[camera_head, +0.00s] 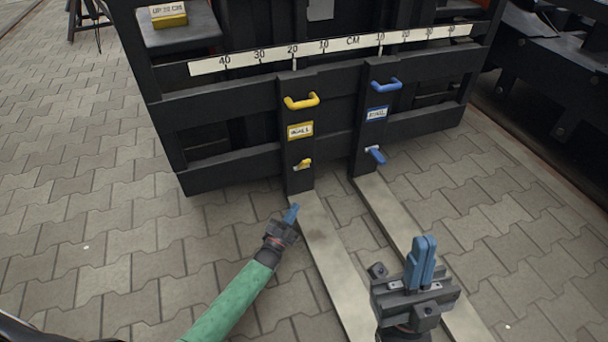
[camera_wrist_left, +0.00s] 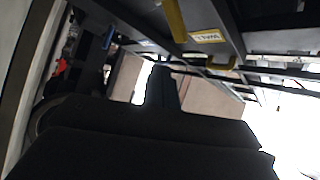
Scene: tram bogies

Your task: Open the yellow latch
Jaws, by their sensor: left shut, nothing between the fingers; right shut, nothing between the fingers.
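The yellow latch (camera_head: 303,164) is a small lever low on the left dark fork upright (camera_head: 299,147), below a yellow label (camera_head: 300,131) and a yellow handle (camera_head: 301,101). It points to the right and slightly up. My left gripper (camera_head: 291,213) is shut and empty, below the latch and apart from it in the head view. My right gripper (camera_head: 421,262) is shut and empty over the right fork, well away from the latch. In the left wrist view, dark gripper parts (camera_wrist_left: 160,85) fill the foreground. A yellow bar (camera_wrist_left: 175,20) shows there; I cannot tell which yellow part it is.
The right upright has a blue handle (camera_head: 386,84) and a blue latch (camera_head: 375,154). Two pale forks (camera_head: 330,255) reach toward me along the paving. A white centimetre scale (camera_head: 340,46) crosses the dark frame. Paving at the left (camera_head: 80,235) is clear.

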